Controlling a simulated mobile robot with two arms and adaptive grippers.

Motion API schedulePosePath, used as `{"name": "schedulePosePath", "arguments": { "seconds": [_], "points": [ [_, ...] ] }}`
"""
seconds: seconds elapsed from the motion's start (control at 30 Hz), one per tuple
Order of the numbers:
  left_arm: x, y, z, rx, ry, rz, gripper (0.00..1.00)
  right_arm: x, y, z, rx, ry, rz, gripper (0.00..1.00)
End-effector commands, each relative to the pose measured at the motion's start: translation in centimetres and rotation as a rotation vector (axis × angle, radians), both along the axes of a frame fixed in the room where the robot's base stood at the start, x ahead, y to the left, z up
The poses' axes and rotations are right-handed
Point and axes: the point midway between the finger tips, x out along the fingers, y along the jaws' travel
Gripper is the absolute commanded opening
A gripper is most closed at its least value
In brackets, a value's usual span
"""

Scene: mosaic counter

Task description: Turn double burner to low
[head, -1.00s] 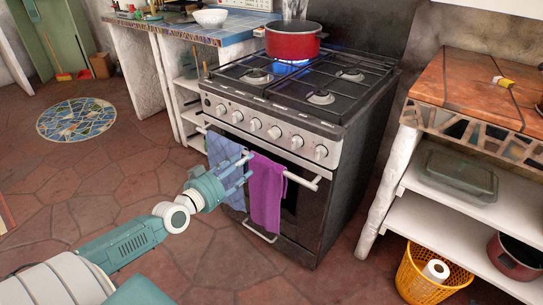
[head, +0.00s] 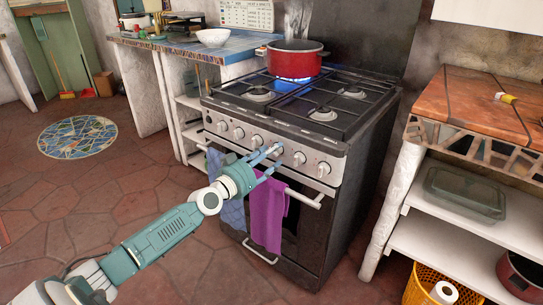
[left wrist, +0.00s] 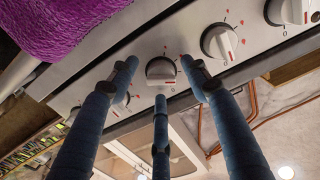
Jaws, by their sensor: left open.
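The stove (head: 320,140) has a row of white knobs along its front panel. My left gripper (head: 275,158) is in front of this panel with its fingers open, close to one of the middle knobs (head: 278,148). In the left wrist view, a white knob with a red mark (left wrist: 160,70) sits between the spread fingers (left wrist: 160,85), and I cannot tell whether they touch it. Another knob (left wrist: 219,41) is beside it, near one fingertip. A red pot (head: 293,62) stands on a back burner with a blue flame under it. My right gripper is not in view.
A purple towel (head: 268,215) and a blue towel (head: 232,212) hang on the oven handle (head: 305,199) below the knobs. A tiled counter (head: 475,110) with shelves stands at right. The floor in front of the stove is clear.

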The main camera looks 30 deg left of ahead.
Motion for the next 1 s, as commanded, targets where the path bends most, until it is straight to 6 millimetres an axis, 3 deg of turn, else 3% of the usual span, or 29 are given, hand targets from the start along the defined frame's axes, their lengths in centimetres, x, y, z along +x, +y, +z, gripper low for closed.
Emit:
{"name": "schedulePosePath", "arguments": {
  "seconds": [0.37, 0.6, 1.0],
  "points": [
    [0.52, -0.02, 0.04, 0.0, 0.0, 0.0, 0.47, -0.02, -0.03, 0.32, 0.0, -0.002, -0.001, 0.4],
    [0.49, -0.02, -0.01, 0.0, 0.0, 0.0, 0.03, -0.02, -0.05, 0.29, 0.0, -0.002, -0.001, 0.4],
    [0.45, -0.09, -0.24, -0.069, 0.009, 0.0, 0.02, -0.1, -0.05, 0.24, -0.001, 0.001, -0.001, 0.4]
  ]
}}
